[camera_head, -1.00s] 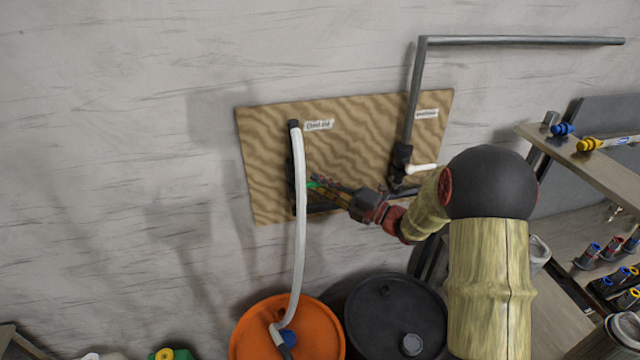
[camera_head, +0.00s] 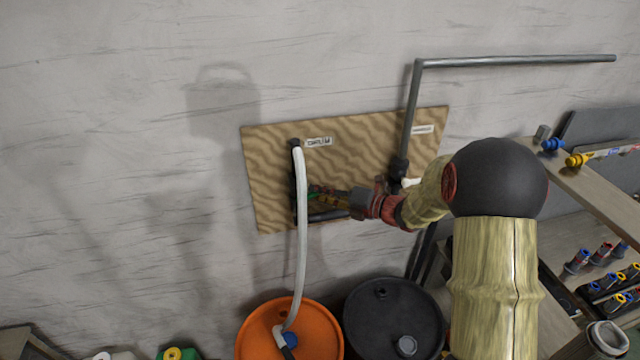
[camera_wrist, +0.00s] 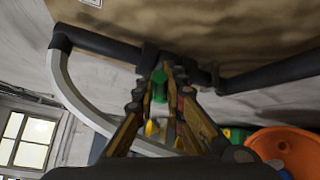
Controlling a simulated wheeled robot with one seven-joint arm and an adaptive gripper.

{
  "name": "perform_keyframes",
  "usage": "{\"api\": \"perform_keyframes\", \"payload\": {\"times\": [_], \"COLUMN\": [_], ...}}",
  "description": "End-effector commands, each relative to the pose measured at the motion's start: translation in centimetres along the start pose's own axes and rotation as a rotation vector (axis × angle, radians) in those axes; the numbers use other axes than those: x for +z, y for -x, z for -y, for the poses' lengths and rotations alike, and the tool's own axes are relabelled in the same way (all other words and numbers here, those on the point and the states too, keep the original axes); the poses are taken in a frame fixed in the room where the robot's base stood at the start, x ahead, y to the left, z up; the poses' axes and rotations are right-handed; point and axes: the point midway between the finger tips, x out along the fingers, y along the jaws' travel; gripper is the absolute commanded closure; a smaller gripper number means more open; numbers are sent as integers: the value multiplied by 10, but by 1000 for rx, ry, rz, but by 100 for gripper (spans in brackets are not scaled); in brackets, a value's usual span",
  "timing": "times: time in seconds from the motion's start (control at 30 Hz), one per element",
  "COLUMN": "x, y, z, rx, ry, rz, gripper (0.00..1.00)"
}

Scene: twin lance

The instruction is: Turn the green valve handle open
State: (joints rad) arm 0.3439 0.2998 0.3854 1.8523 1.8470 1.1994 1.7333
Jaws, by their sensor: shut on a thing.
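The green valve handle (camera_wrist: 160,90) sits between my gripper's fingers in the wrist view, in front of a dark pipe on the board. In the head view only a small bit of the green handle (camera_head: 315,193) shows beside the white hose. My gripper (camera_head: 325,197) reaches in from the right at the board. In the wrist view my gripper (camera_wrist: 160,98) is shut on the green handle, with a finger on each side. The valve body behind the handle is mostly hidden by the fingers.
A wooden board (camera_head: 365,140) on the wall carries the pipes. A white hose (camera_head: 302,235) runs from it to an orange drum (camera_head: 255,335), close left of my gripper. A black drum (camera_head: 380,320) stands beside it. A cluttered shelf (camera_head: 590,190) is at the right.

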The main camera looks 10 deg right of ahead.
Motion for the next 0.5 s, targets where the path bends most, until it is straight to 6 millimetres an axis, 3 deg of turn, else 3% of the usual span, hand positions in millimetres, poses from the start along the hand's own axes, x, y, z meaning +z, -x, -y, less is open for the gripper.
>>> {"api": "perform_keyframes", "payload": {"times": [0.03,0.5], "x": [4,1], "y": [0,-8], "z": [-12,-30], "rx": [-28,-308], "ry": [33,315], "rz": [-9,-87], "gripper": [100,100]}}
